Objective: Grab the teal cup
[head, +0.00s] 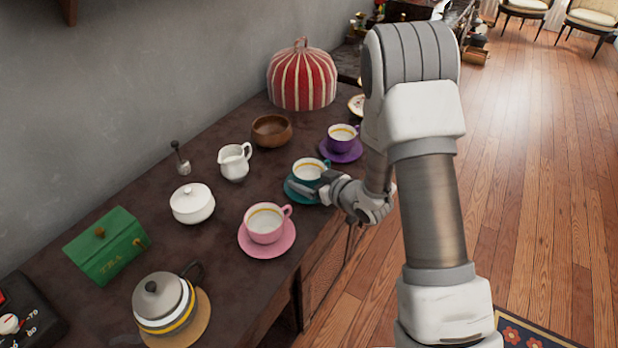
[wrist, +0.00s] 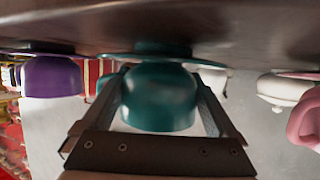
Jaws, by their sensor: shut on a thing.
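The teal cup (head: 309,172), pale inside with a yellow band, is upright at its teal saucer (head: 297,197), near the front edge of the dark table. My gripper (head: 318,190) reaches in low from the right and is shut on the cup. In the wrist view, which is upside down, the teal cup (wrist: 158,100) sits between the two fingers of my gripper (wrist: 160,77). The saucer's rim (wrist: 140,56) shows there too. I cannot tell whether the cup touches the saucer; the gripper hides part of both in the head view.
A purple cup (head: 342,136) stands behind the teal one and a pink cup (head: 265,222) in front, both on saucers. A white creamer (head: 235,161), white sugar bowl (head: 192,203) and wooden bowl (head: 271,131) stand toward the wall. Open floor (head: 530,190) lies right.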

